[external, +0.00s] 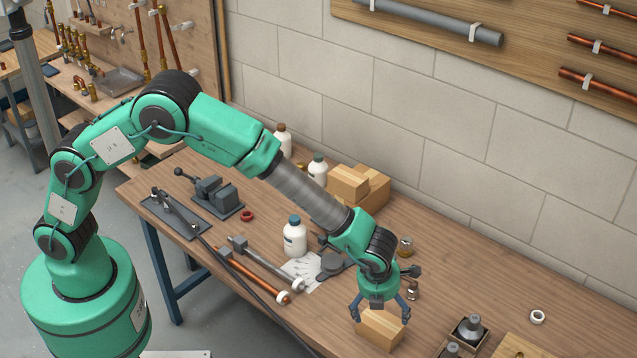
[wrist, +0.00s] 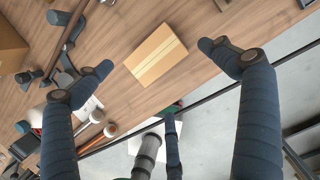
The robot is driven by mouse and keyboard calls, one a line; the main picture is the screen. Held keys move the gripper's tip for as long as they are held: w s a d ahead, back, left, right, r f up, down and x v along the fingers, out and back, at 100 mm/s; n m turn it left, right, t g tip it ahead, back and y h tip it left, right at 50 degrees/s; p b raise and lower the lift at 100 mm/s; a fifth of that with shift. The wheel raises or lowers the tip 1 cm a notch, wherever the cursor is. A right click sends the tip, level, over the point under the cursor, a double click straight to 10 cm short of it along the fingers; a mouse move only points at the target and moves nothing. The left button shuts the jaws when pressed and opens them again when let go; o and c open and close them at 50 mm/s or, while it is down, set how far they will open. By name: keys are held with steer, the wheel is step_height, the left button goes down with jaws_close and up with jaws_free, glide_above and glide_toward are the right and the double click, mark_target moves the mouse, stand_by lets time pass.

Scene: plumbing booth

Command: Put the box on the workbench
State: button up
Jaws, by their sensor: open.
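A small tan cardboard box (external: 380,331) with a pale tape strip is on the wooden workbench (external: 460,272), near its front edge. My gripper (external: 380,311) is just above this box, pointing down, with its fingers spread and nothing held. In the wrist view, the box (wrist: 156,56) lies between the two fingertips, with a visible gap on either side. The box appears to rest flat on the bench top.
White bottles (external: 294,238), a vise (external: 217,197), and pipes with white ends (external: 262,267) are to the left. A white ring (external: 537,316) and metal fittings (external: 470,328) are to the right. The bench edge and grey floor (wrist: 240,120) are close to the box.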

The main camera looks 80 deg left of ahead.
stand_by(0.6)
steer(key=s+a+r+n, duration=0.35)
steer(key=s+r, duration=0.35)
steer(key=r, duration=0.3)
steer(key=s+a+r+n+t+h, duration=0.1)
steer(key=s+a+r+n, duration=0.2)
steer(key=s+r+n, duration=0.35)
steer(key=s+a+r+n, duration=0.3)
steer(key=s+r, duration=0.5)
steer(key=r, duration=0.4)
steer(key=s+a+r+n+t, duration=0.1)
steer(key=s+n, duration=0.5)
steer(key=s, duration=0.8)
steer(key=s+a+r+n+t+h, duration=0.1)
steer(key=s+r+n, duration=0.3)
steer(key=s, duration=1.1)
steer(key=a+n, duration=0.1)
steer(key=n, duration=0.2)
steer(key=shift+a+n+t, duration=0.3)
steer(key=shift+a, duration=0.05)
steer(key=shift+s+f, duration=0.1)
step_height(320, 180, down, 5)
steer(key=b, duration=0.5)
steer(key=shift+f, duration=0.15)
